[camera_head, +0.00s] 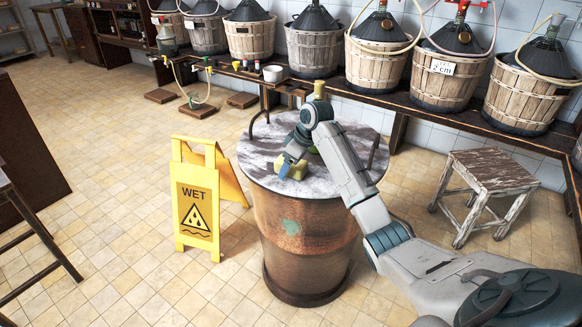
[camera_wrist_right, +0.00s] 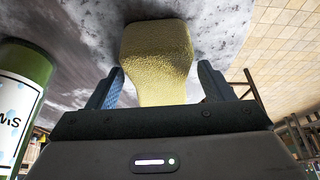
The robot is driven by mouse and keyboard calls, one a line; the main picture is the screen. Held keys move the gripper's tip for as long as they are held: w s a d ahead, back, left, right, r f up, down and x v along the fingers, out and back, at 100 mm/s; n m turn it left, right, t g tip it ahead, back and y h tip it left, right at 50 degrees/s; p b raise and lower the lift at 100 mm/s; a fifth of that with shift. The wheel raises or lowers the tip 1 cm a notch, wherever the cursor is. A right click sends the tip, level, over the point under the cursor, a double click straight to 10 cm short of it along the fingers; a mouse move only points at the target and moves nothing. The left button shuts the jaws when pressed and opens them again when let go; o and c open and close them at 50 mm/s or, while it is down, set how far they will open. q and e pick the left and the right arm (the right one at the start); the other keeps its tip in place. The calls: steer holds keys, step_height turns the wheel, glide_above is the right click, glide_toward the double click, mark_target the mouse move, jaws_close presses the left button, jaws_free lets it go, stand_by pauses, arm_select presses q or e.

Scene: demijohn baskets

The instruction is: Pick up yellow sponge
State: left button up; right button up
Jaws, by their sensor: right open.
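The yellow sponge (camera_head: 297,172) lies on the grey round top of the barrel (camera_head: 262,178) in the head view, partly covered by my right gripper (camera_head: 286,165). In the right wrist view the sponge (camera_wrist_right: 158,45) stands out between the two blue fingers of my right gripper (camera_wrist_right: 160,72). The fingers are apart, with a visible gap on each side of the sponge. My left gripper is in neither view.
A yellow WET sign (camera_head: 195,205) stands left of the barrel. A worn stool (camera_head: 490,170) is at right, and demijohn baskets (camera_head: 375,68) line the back bench.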

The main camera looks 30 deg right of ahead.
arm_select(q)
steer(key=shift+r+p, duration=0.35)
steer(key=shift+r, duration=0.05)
arm_select(e)
steer(key=shift+f, duration=0.1)
steer(key=shift+c, duration=0.5)
steer(key=c, duration=0.9)
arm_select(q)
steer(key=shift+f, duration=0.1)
arm_select(e)
steer(key=shift+c, duration=0.2)
steer(key=shift+b, duration=0.6)
step_height(320, 180, up, 4)
steer(key=shift+r, duration=0.15)
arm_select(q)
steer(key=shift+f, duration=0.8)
arm_select(e)
steer(key=s+a, duration=0.2)
steer(key=s, duration=0.5)
steer(key=s+a+r, duration=0.1)
steer(key=s, duration=0.7)
steer(key=shift+s+a, duration=0.3)
steer(key=shift+a, duration=0.1)
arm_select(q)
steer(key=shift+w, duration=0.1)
